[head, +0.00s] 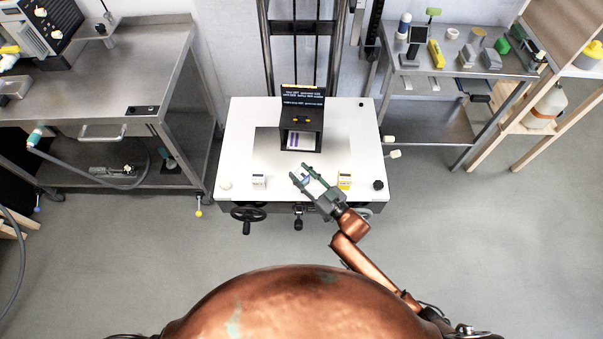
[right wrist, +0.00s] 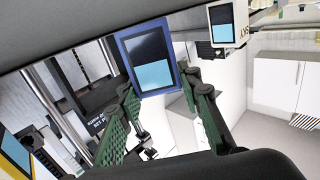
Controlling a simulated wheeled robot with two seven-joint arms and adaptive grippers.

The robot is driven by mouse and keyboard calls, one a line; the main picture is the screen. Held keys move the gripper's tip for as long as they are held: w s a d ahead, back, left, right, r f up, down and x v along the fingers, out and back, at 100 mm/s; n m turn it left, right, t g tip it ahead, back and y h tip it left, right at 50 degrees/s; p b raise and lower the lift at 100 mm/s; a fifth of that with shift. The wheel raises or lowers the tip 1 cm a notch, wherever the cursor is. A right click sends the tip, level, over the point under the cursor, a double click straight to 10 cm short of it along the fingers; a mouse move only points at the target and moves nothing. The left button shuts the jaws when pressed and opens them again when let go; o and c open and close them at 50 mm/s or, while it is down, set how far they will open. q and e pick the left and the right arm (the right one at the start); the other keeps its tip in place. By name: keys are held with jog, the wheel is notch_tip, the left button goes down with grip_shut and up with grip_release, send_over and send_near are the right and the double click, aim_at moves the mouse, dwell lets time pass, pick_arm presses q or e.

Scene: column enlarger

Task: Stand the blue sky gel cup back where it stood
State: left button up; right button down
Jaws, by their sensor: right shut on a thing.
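The blue sky gel cup (right wrist: 150,58) has a blue rim around a black and light-blue face in the right wrist view. It sits between the green fingers of my right gripper (right wrist: 160,92), which is shut on it. In the head view the right gripper (head: 301,173) is over the front part of the white table (head: 238,140), with only a bit of the blue cup (head: 306,179) showing between its fingers. I cannot tell whether the cup touches the table. My left gripper is not in view.
A white cup (head: 259,182) stands left of the gripper and a yellow one (head: 345,181) close on its right. The black enlarger head (head: 302,125) is just behind. A black knob (head: 378,185) sits at the right front corner. Steel benches (head: 165,70) flank the table.

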jog(key=c, duration=1.3)
grip_release()
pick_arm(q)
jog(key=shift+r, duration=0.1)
pick_arm(e)
jog(key=shift+s+d, duration=0.1)
pick_arm(q)
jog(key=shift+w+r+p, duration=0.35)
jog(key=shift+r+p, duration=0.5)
jog(key=shift+p, duration=0.1)
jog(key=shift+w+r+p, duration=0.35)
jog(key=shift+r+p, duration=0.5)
jog(key=shift+p, duration=0.05)
pick_arm(e)
jog(key=shift+v, duration=3.9)
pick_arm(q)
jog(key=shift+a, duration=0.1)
pick_arm(e)
jog(key=v, duration=1.2)
